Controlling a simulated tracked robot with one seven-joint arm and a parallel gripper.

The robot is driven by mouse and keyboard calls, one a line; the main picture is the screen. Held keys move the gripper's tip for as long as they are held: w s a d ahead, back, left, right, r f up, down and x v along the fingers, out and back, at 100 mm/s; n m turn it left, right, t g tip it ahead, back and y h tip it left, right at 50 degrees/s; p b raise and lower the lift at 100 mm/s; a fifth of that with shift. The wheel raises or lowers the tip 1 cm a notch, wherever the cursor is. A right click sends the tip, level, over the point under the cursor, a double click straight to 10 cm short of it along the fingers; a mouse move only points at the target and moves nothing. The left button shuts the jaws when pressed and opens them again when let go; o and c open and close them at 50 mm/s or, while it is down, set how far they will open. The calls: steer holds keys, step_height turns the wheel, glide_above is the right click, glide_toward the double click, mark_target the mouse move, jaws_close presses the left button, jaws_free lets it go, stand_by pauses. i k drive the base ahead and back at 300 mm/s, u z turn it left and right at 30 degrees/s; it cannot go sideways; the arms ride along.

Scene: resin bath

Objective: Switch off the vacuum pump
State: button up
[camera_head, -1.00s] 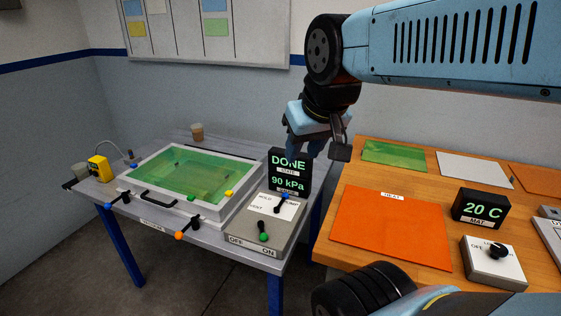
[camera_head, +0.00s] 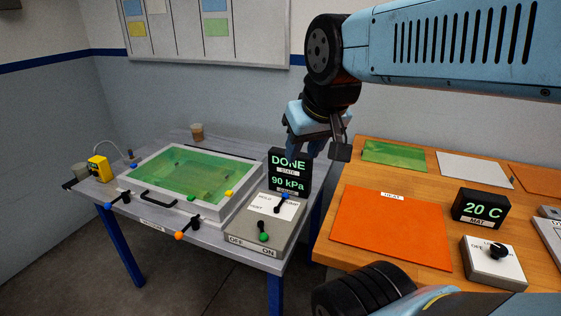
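A grey control box (camera_head: 246,237) stands at the right end of the grey table, with OFF and ON marked on its front edge. A green-knobbed lever (camera_head: 263,237) stands on it, on the ON side. Behind it a blue-knobbed lever (camera_head: 284,197) sits on a white plate with HOLD, VENT and partly hidden PUMP labels, its knob toward the PUMP side. A black display (camera_head: 289,185) behind the box reads DONE and 90 kPa. My gripper (camera_head: 305,152) hangs above and near the display, fingers down, apart and empty, touching neither lever.
A framed bath (camera_head: 226,209) with green content fills the middle of the grey table, with coloured clamp handles and a black handle. A wooden table (camera_head: 340,195) with an orange mat (camera_head: 391,233) is at right.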

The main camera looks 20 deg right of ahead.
mark_target(264, 237)
steer(key=z, duration=0.7)
steer(key=k, duration=1.2)
steer(key=u, duration=0.5)
steer(key=i, duration=1)
steer(key=z, duration=0.1)
